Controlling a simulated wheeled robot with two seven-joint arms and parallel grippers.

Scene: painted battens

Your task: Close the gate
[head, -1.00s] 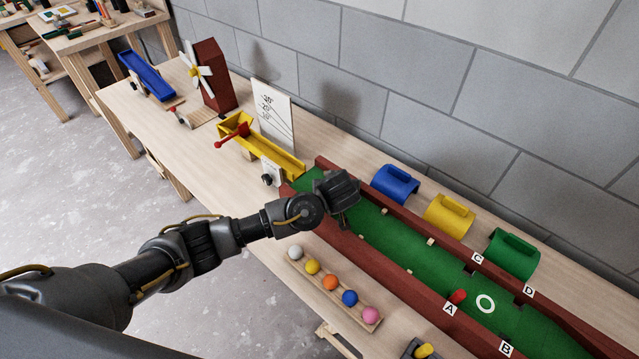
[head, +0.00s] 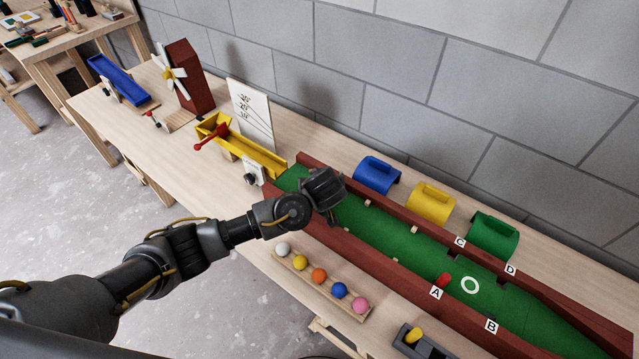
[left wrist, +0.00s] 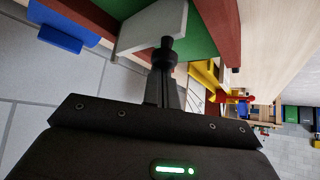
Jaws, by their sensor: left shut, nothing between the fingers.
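A pale panel (left wrist: 148,32) stands across the green lane in the left wrist view; it looks like the gate. In the head view my left gripper hides most of that spot. My left gripper (head: 331,216) is shut and empty, low over the upper part of the green lane (head: 385,228). In the left wrist view its dark fingertips (left wrist: 166,48) are close to the panel's edge; I cannot tell whether they touch it. My right gripper is not in view.
Red rails (head: 350,234) border the lane. Blue, yellow and green arches (head: 431,203) stand behind it. A rack of coloured balls (head: 318,276) lies in front. A yellow trough (head: 260,157) with a red lever is beyond the lane's upper end.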

